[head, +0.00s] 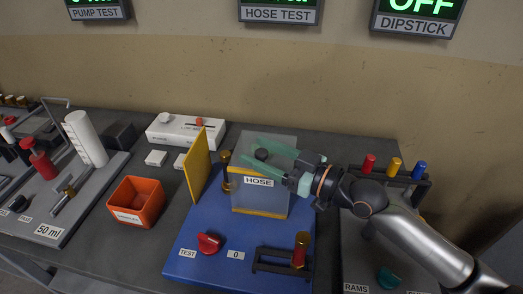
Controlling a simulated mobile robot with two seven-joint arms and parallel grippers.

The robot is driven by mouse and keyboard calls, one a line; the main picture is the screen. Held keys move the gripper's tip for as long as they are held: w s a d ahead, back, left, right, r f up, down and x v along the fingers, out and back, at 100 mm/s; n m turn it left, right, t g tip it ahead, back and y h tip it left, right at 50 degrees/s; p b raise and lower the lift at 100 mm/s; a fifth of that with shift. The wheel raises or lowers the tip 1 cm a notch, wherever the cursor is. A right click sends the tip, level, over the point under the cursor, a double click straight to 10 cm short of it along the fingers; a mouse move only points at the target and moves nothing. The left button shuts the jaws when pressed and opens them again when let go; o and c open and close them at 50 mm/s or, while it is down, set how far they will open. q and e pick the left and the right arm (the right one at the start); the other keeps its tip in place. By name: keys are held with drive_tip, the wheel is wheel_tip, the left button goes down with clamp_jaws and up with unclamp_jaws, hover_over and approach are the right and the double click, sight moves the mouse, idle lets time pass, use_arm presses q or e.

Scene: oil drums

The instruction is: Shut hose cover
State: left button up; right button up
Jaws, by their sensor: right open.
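The hose station has a blue base (210,262). On it stands a clear box or panel labelled HOSE (262,204), with a yellow strip along its lower edge. A flat yellow panel (197,165) stands upright at the left of the clear part, angled away from it; it looks like the cover, standing open. A brass fitting (226,170) is between the two. My right gripper (251,151) is open, its green fingers pointing left above the HOSE label. The fingers partly hide the clear part. My left gripper is not in view.
A red knob (209,243) and a brass-and-red handle (300,250) are at the front of the blue base. An orange bin (136,202) stands left. The RAMS station (375,250) is right, under my right arm. Bare table lies between bin and blue base.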

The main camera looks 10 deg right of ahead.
clamp_jaws()
idle(0.5)
idle(0.9)
